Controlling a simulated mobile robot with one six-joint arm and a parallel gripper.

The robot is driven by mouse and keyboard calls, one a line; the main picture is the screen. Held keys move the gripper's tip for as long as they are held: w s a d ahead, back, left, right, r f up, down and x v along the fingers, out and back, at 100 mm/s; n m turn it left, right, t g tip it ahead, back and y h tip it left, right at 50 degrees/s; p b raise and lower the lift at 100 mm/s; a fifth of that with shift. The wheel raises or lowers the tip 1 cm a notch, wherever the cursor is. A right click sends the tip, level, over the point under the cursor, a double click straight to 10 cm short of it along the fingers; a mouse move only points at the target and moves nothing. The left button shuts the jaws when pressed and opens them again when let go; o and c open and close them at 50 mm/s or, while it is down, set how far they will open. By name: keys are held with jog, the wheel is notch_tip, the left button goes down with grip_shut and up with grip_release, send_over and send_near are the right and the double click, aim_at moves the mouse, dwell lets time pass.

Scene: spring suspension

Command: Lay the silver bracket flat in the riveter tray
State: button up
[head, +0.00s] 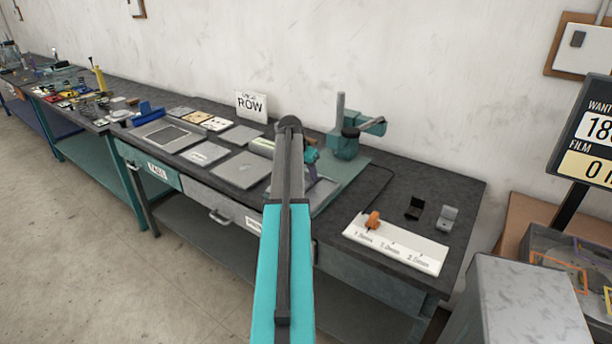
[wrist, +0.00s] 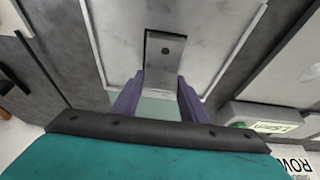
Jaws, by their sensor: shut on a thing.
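My gripper (wrist: 161,82) shows in the wrist view with two purple fingers, shut on the silver bracket (wrist: 165,56). I cannot tell whether the bracket touches the tray. In the head view my own arm hides most of the gripper and the held bracket. The teal riveter (head: 350,137) stands on the bench behind my arm.
Several flat trays and plates, one a grey plate (head: 240,170), lie left of my arm. A ROW sign (head: 250,106) stands behind them. At right lie a white labelled strip (head: 405,249) with an orange piece (head: 373,219), a black bracket (head: 414,208) and another silver piece (head: 448,216).

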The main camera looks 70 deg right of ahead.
jog(key=shift+f, duration=0.1)
jog(key=o, duration=1.3)
jog(key=b+v, duration=0.2)
jog(key=v, duration=1)
dwell(0.3)
